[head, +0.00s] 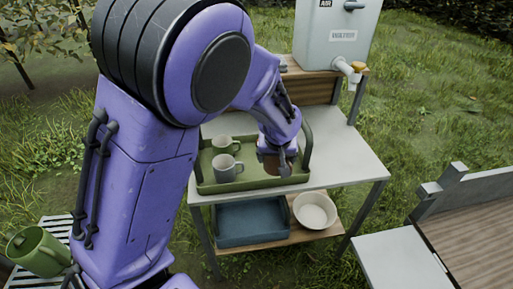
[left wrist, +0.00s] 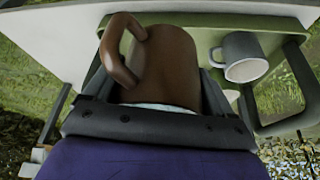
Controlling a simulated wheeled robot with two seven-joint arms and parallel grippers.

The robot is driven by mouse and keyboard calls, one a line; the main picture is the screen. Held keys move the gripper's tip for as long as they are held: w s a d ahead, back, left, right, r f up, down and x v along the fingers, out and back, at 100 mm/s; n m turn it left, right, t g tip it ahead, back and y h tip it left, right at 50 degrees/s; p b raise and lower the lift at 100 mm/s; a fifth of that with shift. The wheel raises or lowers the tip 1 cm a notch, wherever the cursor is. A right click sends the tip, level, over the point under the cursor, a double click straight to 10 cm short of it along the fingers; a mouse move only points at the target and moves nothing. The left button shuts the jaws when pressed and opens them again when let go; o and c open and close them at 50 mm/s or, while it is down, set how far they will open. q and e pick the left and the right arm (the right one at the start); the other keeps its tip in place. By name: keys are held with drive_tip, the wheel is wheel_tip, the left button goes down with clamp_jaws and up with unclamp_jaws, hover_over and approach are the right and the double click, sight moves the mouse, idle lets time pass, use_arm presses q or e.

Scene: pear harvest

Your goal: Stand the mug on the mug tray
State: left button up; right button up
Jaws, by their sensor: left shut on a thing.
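A brown mug (left wrist: 170,65) with a looped handle fills the middle of the left wrist view. My left gripper (head: 277,163) is shut on it, with a finger on each side. In the head view the brown mug (head: 270,161) is mostly hidden by the gripper, over the right part of the green mug tray (head: 243,184). I cannot tell whether its base touches the tray. A grey mug (head: 226,168) and a beige mug (head: 222,145) stand on the tray's left part. The grey mug also shows in the left wrist view (left wrist: 244,58). My right gripper is not in view.
The tray is on a pale table (head: 345,160), its raised handle close right of my gripper. A water dispenser (head: 340,35) stands behind. A blue tray (head: 250,222) and a white bowl (head: 315,210) sit on the lower shelf. A green jug (head: 38,252) is at lower left.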

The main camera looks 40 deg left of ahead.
use_arm(q)
drive_tip(key=w+a+f+p, duration=0.1)
drive_tip(key=w+a+f, duration=0.1)
drive_tip(key=w+f, duration=0.1)
drive_tip(key=w+a+f+p, duration=0.1)
drive_tip(key=w+a+f, duration=0.1)
drive_tip(key=w+f, duration=0.1)
drive_tip(key=w+a+f+p, duration=0.1)
drive_tip(key=w+a+f, duration=0.1)
drive_tip(key=w, duration=0.3)
drive_tip(key=shift+w+a+f, duration=0.1)
drive_tip(key=shift+a+f, duration=0.2)
drive_tip(key=shift+f, duration=0.1)
drive_tip(key=shift+w+a+f, duration=0.2)
drive_tip(key=shift+w+f, duration=0.2)
drive_tip(key=shift+f, duration=0.15)
wheel_tip(320, 180, down, 3)
drive_tip(key=shift+r+p, duration=0.1)
drive_tip(key=shift+p, duration=0.9)
drive_tip(key=shift+f, duration=0.25)
drive_tip(key=o, duration=1.2)
